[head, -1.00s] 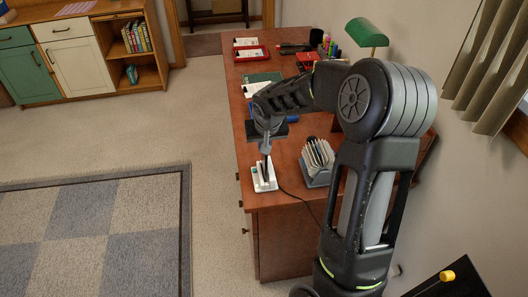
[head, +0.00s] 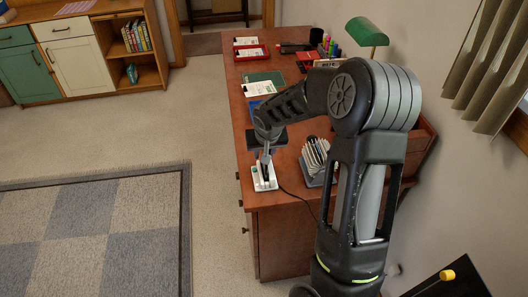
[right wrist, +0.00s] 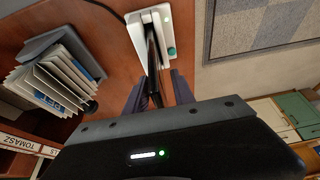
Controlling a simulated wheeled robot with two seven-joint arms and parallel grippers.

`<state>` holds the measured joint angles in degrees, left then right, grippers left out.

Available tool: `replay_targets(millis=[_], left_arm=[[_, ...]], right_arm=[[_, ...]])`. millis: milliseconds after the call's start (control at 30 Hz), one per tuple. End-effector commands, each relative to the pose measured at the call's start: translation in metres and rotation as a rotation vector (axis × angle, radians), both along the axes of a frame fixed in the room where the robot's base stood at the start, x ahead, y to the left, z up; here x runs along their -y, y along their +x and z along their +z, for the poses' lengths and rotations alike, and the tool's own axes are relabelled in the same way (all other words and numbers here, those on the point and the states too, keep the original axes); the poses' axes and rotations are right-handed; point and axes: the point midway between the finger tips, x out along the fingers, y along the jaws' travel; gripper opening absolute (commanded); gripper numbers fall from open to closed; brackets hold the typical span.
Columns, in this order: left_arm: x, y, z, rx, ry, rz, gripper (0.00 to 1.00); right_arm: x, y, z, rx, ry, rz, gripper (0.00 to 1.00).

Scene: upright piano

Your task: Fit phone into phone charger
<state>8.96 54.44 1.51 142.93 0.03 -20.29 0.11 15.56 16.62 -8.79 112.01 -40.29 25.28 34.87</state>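The white phone charger (head: 272,184) lies near the front left corner of the wooden desk; it also shows in the right wrist view (right wrist: 137,34). A thin black phone (right wrist: 152,52) is seen edge-on, standing at the charger, with its upper part between my right fingers. Its lower edge is hard to see, so I cannot tell how deep it sits. My right gripper (right wrist: 158,92) is directly above the charger; its fingers stand apart, with a visible gap beside the phone. It shows small in the head view (head: 265,154). My left gripper is not in view.
A grey file holder with papers (head: 314,157) stands right of the charger; it also shows in the right wrist view (right wrist: 55,75). A dark cable runs from the charger across the desk (head: 260,218). A green lamp (head: 366,31) and pens are farther back. Open floor lies left.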

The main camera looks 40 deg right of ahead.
Motion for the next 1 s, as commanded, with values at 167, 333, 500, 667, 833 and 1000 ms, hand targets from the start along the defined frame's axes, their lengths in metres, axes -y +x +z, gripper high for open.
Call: replay_targets(millis=[167, 333, 500, 667, 833, 1000], left_arm=[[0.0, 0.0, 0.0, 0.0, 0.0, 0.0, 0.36], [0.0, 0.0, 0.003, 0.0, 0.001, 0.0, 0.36], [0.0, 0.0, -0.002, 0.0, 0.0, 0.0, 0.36], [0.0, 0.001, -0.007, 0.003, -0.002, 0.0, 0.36], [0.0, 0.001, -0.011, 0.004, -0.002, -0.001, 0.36], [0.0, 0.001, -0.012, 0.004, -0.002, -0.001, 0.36]], right_arm=[[0.0, 0.0, 0.0, 0.0, 0.0, 0.0, 0.3], [0.0, -0.001, 0.006, 0.002, -0.001, 0.0, 0.3], [-0.005, -0.009, 0.028, 0.005, 0.0, 0.0, 0.3], [-0.011, -0.02, 0.059, 0.005, -0.001, 0.001, 0.3], [-0.018, -0.032, 0.091, 0.004, 0.0, 0.001, 0.3], [-0.022, -0.038, 0.109, 0.002, 0.0, 0.0, 0.3]])
